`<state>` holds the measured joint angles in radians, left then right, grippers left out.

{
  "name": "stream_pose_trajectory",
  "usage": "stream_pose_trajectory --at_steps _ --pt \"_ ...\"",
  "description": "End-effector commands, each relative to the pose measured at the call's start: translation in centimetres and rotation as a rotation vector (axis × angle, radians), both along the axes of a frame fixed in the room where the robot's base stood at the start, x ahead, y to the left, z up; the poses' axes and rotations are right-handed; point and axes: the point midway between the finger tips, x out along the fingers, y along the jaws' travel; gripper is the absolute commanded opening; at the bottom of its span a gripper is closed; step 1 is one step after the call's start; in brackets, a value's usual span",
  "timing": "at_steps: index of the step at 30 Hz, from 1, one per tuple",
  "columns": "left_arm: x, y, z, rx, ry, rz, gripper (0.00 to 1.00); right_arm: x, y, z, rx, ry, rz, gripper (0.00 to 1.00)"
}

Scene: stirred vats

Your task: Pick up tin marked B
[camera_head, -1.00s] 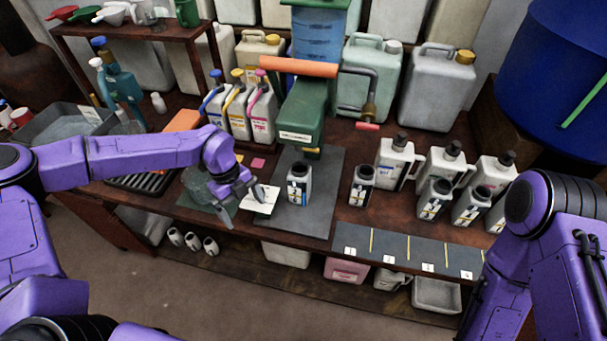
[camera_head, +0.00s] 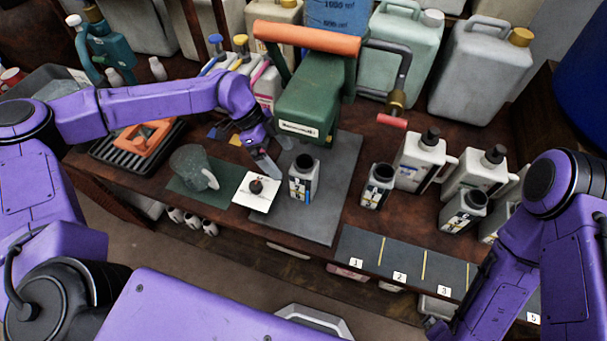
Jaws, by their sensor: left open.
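A white card (camera_head: 256,191) bearing a small dark object lies left of the tin. White bottles (camera_head: 417,160) crowd the right. A numbered strip (camera_head: 405,262) runs along the front edge.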

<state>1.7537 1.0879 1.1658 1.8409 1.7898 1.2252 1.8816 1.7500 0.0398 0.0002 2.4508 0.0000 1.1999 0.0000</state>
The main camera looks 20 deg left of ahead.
Motion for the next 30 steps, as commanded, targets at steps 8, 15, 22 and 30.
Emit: stream_pose_trajectory --at_steps 8,15,22,30 --pt "-0.6 -3.7 0.1 0.002 0.001 -0.003 1.0 0.0 0.0 1.0 -0.001 -0.001 0.0 1.0" --pt "-1.0 -6.3 -2.1 0.001 0.003 0.003 1.0 0.0 0.0 2.6 -0.001 -0.001 0.0 1.0" --pt "-1.0 -6.5 -2.6 0.002 -0.001 0.003 1.0 0.0 0.0 2.4 -0.001 -0.001 0.0 1.0" --pt "-1.0 -6.5 -2.6 0.001 -0.001 0.003 0.29 0.0 0.0 2.4 -0.001 -0.001 0.0 1.0"
